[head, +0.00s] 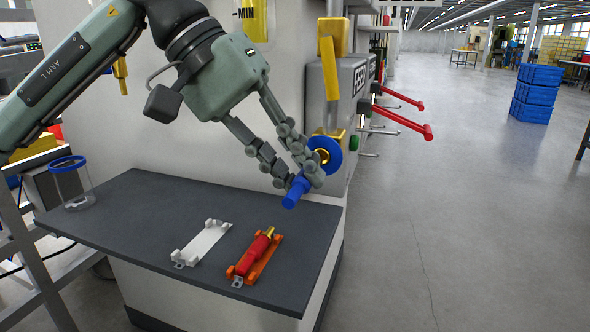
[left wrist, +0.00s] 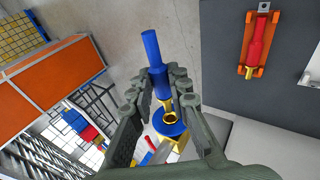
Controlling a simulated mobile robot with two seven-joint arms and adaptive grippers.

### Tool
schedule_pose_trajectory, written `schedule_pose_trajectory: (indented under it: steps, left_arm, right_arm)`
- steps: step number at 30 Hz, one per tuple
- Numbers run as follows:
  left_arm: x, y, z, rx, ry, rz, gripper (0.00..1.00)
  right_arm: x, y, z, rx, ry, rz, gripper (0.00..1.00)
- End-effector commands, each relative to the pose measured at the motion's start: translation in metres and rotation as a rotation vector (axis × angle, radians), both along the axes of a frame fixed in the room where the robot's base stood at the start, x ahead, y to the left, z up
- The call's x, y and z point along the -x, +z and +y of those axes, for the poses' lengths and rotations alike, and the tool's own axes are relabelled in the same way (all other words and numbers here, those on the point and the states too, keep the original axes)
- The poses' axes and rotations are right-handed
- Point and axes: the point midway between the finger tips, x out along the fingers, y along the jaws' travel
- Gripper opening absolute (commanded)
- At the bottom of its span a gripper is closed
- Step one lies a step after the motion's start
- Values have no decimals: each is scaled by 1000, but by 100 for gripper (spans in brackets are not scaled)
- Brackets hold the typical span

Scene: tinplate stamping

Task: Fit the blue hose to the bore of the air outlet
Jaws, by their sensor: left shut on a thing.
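The blue hose (head: 294,194) is a short blue piece with a thicker middle, held between the fingers of my left gripper (head: 300,183), above the right edge of the dark table. In the left wrist view the blue hose (left wrist: 152,48) has a brass-coloured end pointing at the air outlet. The air outlet (head: 336,155) is a blue disc with a brass bore, on the machine's side; it also shows in the left wrist view (left wrist: 159,127). The brass end is close to the bore; whether they touch I cannot tell. Fingers partly hide both. My right gripper is out of view.
The dark table (head: 130,215) carries a white empty cradle (head: 203,243), an orange cradle (head: 266,262) with a red brass-tipped piece (head: 254,252), and a clear blue-rimmed container (head: 72,186). Red levers (head: 403,122) stick out beyond the outlet.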

Motion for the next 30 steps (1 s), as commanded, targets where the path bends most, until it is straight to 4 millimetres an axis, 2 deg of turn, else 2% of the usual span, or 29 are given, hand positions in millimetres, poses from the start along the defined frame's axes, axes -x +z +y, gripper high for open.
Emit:
schedule_pose_trajectory:
  steps: [11,30]
  left_arm:
    - [-2,1,-1,1,1,0,0]
    - [-18,1,-6,1,1,0,0]
  right_arm:
    - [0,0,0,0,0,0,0]
    - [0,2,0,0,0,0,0]
